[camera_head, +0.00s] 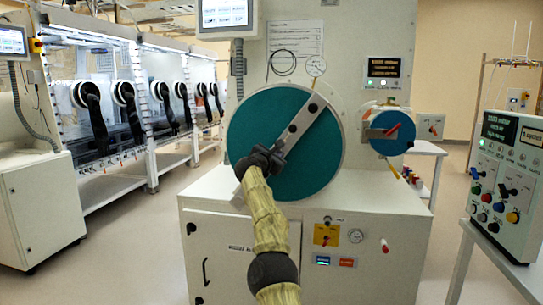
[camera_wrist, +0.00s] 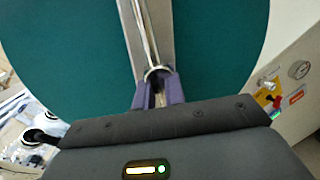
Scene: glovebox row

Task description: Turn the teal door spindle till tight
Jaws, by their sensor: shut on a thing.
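The large teal round door (camera_head: 310,160) is on the front of the white machine, with a grey bar (camera_head: 301,125) lying diagonally across it from upper right to lower left. My gripper (camera_head: 262,160) is at the lower left part of the door, by the bar. In the wrist view the teal door (camera_wrist: 75,60) fills the back, and the bar (camera_wrist: 142,30) runs down to my gripper (camera_wrist: 158,92). The two purple fingers are closed around a small rounded metal part at the bar; the fingers hide much of it. The spindle itself cannot be clearly made out.
A smaller blue round door (camera_head: 392,135) with a red handle is at the right. A control box (camera_head: 505,175) with knobs stands on a table at the far right. Gloveboxes with black gloves (camera_head: 95,115) line the left. Floor is clear between them and the machine.

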